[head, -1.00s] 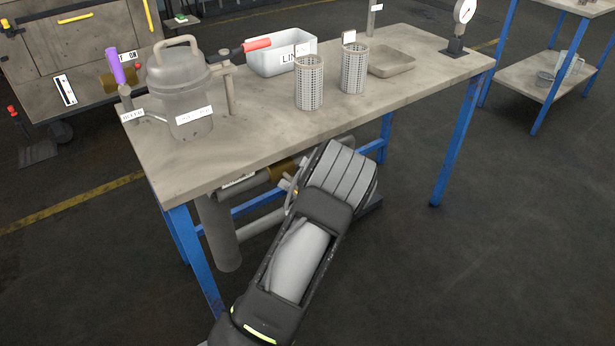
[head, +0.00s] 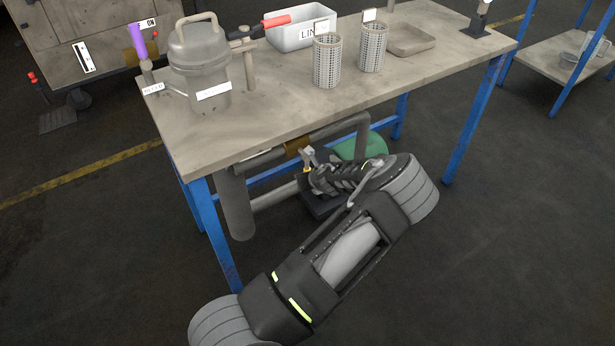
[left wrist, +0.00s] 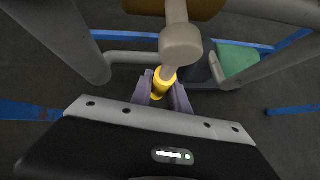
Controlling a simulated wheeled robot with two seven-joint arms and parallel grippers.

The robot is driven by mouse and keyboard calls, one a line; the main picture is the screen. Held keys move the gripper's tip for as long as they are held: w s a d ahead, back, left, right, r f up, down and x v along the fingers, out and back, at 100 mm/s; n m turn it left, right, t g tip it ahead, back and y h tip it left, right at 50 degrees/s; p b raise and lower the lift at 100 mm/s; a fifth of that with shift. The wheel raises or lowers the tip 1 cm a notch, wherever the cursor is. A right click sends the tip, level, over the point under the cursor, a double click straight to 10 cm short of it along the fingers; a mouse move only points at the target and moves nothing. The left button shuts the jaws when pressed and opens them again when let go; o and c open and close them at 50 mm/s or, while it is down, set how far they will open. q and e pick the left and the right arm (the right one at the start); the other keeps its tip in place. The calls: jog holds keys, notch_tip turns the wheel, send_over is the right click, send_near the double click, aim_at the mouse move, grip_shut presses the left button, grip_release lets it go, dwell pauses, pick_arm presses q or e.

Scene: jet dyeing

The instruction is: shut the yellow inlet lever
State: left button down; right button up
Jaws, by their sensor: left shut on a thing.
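The yellow inlet lever (left wrist: 158,84) shows in the left wrist view as a short yellow grip at the end of a grey stem, under a brass-coloured valve body (left wrist: 190,8). My left gripper (left wrist: 163,90) is shut on the yellow lever, one finger on each side of it. In the head view my left gripper (head: 308,168) is under the table's front edge, just below the brass valve body (head: 298,146) on the grey pipe. Only a speck of yellow shows there, so the lever's angle is hard to tell. My right gripper is in neither view.
A blue-legged table (head: 290,125) stands above my gripper, carrying a lidded vessel (head: 200,65), two mesh baskets and a white bin (head: 300,38). Grey pipes (head: 237,200) and a green housing (head: 360,147) crowd the space below.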

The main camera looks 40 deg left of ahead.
pick_arm(q)
jog(key=shift+s+f, duration=0.1)
jog(key=shift+s, duration=0.05)
jog(key=c, duration=1.3)
grip_release()
jog(key=p+v, duration=0.1)
jog(key=v, duration=0.6)
jog(key=shift+s+d+r, duration=0.1)
jog(key=shift+d+r, duration=0.15)
jog(key=shift+s, duration=0.1)
